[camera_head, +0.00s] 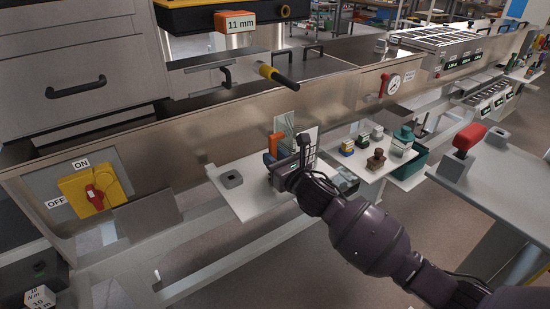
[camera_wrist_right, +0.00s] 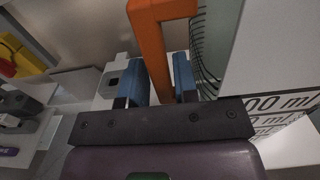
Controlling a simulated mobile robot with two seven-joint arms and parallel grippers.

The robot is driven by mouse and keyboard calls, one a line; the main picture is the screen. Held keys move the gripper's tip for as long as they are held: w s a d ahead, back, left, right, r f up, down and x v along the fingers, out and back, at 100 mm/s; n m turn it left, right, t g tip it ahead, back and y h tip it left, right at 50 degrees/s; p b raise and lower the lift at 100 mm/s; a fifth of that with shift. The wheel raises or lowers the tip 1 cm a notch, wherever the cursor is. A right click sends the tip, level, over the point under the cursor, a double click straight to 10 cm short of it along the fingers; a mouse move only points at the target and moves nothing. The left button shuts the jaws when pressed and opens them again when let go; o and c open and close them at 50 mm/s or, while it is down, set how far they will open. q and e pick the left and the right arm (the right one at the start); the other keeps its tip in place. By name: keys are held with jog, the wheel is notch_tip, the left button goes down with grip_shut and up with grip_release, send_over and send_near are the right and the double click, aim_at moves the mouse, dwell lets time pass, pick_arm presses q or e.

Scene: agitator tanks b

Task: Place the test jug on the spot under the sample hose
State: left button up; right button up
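The test jug (camera_head: 284,125) is clear, with dark graduation lines and an orange handle. It stands upright at the white shelf (camera_head: 240,202), partly hidden by my right gripper (camera_head: 281,158). I cannot tell whether the jug touches the shelf. A black hose end with a yellow collar (camera_head: 279,77), likely the sample hose, sticks out above the jug. My left gripper is out of view.
A grey block (camera_head: 231,178) sits on the shelf's left part. A yellow ON/OFF switch (camera_head: 94,191) is far left.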

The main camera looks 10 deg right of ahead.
jog(key=shift+o, duration=1.1)
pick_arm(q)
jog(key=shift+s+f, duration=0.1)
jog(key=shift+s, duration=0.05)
pick_arm(e)
jog(key=shift+r, duration=0.15)
jog(key=shift+s+d, duration=0.1)
jog(key=shift+s, duration=0.15)
pick_arm(q)
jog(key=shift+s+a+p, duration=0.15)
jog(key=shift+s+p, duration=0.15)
jog(key=shift+p, duration=0.25)
pick_arm(e)
jog(key=shift+v, duration=5.75)
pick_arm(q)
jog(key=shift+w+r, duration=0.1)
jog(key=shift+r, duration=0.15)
